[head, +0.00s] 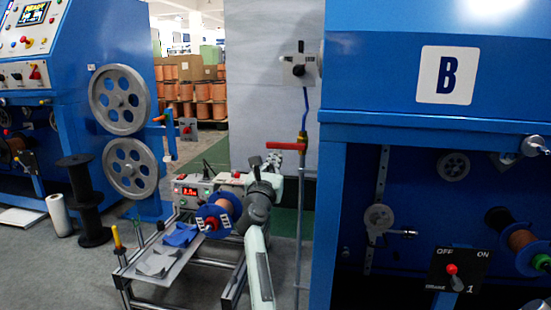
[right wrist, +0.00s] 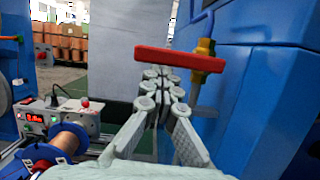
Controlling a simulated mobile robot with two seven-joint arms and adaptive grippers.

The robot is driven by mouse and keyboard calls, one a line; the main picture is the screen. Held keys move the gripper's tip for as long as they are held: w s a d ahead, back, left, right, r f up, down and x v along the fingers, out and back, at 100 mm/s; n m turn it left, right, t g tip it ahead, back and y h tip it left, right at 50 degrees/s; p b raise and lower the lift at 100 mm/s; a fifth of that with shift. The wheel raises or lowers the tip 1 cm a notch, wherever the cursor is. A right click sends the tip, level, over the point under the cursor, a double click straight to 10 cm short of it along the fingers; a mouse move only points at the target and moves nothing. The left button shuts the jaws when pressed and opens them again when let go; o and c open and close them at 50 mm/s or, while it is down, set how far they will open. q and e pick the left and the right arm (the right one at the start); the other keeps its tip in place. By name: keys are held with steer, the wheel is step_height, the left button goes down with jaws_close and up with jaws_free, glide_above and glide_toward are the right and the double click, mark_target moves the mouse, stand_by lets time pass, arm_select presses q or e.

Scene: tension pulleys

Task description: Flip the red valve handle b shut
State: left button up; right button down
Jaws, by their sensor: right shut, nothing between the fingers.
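The red valve handle (head: 285,146) lies level in the head view, pointing left from a brass valve (head: 302,137) on a thin upright pipe. In the right wrist view the red handle (right wrist: 180,59) crosses just beyond my fingertips, its right end at the brass valve (right wrist: 205,47). My right gripper (head: 275,161) is shut and empty, with its fingertips close to the handle and slightly below it in the picture. The fingers also show in the right wrist view (right wrist: 156,75). I cannot tell whether they touch the handle. My left gripper is not in view.
A blue cabinet marked B (head: 447,75) stands close on the right. A low metal bench (head: 160,262) with a control box (head: 190,191) and a copper spool (head: 214,212) stands below left. A grey panel (head: 262,70) is behind the pipe. Another blue machine (head: 60,75) is at far left.

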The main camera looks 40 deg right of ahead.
step_height(320, 180, up, 10)
stand_by(0.6)
